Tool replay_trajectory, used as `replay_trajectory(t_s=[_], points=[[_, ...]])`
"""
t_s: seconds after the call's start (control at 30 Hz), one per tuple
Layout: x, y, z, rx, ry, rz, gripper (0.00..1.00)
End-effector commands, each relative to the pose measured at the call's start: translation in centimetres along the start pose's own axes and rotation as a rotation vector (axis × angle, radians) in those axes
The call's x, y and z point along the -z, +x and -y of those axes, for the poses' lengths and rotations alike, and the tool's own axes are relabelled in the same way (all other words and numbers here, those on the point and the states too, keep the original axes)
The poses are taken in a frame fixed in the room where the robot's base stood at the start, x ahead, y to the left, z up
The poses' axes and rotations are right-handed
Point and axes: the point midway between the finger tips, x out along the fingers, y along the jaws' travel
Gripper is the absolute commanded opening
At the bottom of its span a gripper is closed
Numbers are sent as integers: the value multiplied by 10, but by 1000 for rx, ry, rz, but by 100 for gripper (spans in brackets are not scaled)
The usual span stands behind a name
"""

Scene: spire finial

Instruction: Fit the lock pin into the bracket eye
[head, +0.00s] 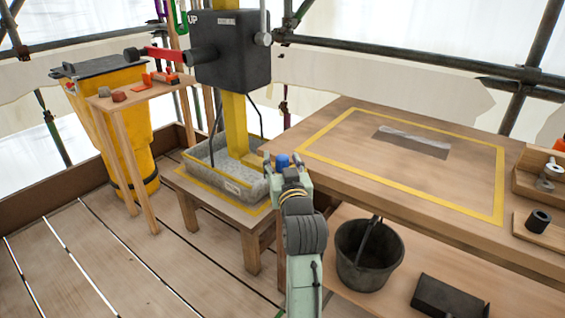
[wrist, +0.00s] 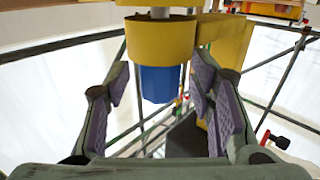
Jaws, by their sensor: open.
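In the wrist view my gripper (wrist: 160,85) is open, its two purple-padded fingers to either side of a blue ribbed part (wrist: 158,83). That part hangs under a yellow collar (wrist: 160,38) on a pale rod; no finger visibly touches it. In the head view my gripper (head: 290,170) is by the bench's near-left corner, with a blue piece (head: 283,160) at its tip. A dark box (head: 231,50) marked UP stands on a yellow post (head: 235,122). I cannot make out which piece is the lock pin or where the bracket eye is.
A grey tray (head: 203,178) sits on a low stand left of my gripper. The bench (head: 340,125) is mostly clear inside its yellow outline. A small wooden shelf (head: 133,98) holds red and orange pieces. A black bucket (head: 350,270) stands under the bench. Scaffold tubes cross behind.

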Motion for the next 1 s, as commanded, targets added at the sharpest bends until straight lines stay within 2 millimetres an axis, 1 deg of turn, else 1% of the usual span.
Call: replay_trajectory(t_s=[0.17,0.27,0.4,0.5,0.6,0.73,1.0], points=[[-1,-6,0,-1,1,1,49],[-1,-20,0,-1,0,1,49],[-1,-45,0,0,2,0,49],[-1,-60,-1,-2,1,1,49],[0,-70,0,-1,0,0,49],[0,-75,0,0,0,0,49],[0,-75,0,0,0,0,49]])
